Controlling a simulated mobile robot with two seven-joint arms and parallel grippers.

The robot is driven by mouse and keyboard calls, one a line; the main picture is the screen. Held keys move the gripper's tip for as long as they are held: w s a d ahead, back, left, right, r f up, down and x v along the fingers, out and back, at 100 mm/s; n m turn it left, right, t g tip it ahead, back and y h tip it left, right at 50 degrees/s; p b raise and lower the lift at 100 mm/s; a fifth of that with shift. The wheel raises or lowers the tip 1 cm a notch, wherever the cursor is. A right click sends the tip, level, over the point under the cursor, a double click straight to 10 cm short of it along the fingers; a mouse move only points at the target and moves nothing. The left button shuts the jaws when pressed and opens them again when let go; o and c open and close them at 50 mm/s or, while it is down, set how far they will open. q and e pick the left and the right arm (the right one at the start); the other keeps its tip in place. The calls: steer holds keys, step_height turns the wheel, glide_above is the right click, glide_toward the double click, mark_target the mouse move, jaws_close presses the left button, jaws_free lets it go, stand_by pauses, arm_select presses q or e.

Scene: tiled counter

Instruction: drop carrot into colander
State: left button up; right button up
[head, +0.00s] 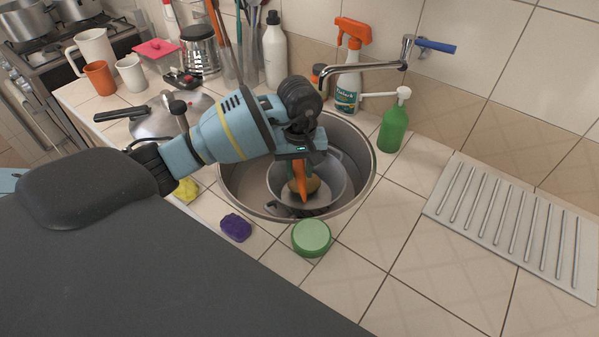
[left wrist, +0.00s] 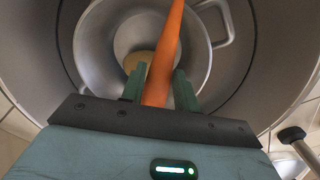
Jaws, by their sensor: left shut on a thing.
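The orange carrot (head: 300,181) hangs point down from my left gripper (head: 301,158), over the colander. In the left wrist view the carrot (left wrist: 164,60) is between the two fingers of my left gripper (left wrist: 160,88), which are shut on it. The grey metal colander (head: 337,182) with loop handles sits in the round sink; it also shows in the left wrist view (left wrist: 98,45). A round tan thing (head: 311,184) lies inside the colander, partly hidden behind the carrot. My right gripper is not in view.
The round sink (head: 366,171) surrounds the colander. The faucet (head: 365,67) reaches over its back edge. A green soap bottle (head: 393,128) stands right of it. A green round container (head: 311,237) and purple sponge (head: 236,227) lie in front. A ridged drainboard (head: 480,215) lies right.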

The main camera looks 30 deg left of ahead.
mark_target(299, 170)
arm_select(q)
steer(key=shift+f, duration=0.8)
steer(key=shift+f, duration=0.1)
steer(key=shift+f, duration=0.15)
steer(key=o, duration=1)
step_height(299, 170, up, 12)
steer(key=shift+r, duration=0.2)
